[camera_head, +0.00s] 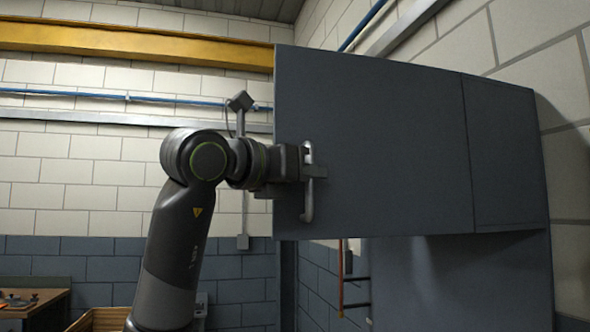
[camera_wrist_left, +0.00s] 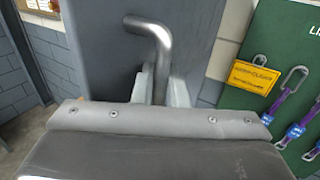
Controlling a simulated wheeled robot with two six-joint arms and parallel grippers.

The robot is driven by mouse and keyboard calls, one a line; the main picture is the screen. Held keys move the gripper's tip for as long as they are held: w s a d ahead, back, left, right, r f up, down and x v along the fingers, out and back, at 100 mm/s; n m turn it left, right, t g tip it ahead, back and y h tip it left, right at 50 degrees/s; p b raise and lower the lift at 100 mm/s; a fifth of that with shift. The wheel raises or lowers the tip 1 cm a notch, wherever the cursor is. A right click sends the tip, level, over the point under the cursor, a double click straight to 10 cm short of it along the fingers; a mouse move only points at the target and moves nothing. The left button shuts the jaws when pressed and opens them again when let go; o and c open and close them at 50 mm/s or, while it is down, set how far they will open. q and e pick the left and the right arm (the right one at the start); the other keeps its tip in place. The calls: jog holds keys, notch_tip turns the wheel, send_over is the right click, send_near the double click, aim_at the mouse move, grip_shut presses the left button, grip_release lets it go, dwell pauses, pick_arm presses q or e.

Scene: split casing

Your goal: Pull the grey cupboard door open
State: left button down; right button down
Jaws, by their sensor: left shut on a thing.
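The grey cupboard door (camera_head: 390,140) is a large flat panel in the head view, with a lighter metal bar handle (camera_head: 308,205) near its left edge. My left gripper (camera_head: 311,172) reaches the handle from the left and is shut on it. In the left wrist view the handle (camera_wrist_left: 150,35) is a bent round bar that runs down between the two pale fingers of the gripper (camera_wrist_left: 160,88). The door (camera_wrist_left: 95,50) fills the upper middle there. The fingertips are partly hidden behind the gripper body. My right gripper is in neither view.
A grey panel (camera_head: 510,150) adjoins the door's right edge, by the brick wall. Another grey surface (camera_head: 460,285) is below. A yellow beam (camera_head: 130,42) crosses the back wall. A green board (camera_wrist_left: 290,40) with a yellow tag (camera_wrist_left: 253,76) and hanging clips is right in the wrist view.

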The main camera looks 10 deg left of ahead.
pick_arm(q)
jog(key=shift+s+d+r, duration=0.1)
jog(key=shift+s+r, duration=0.05)
jog(key=shift+r, duration=0.05)
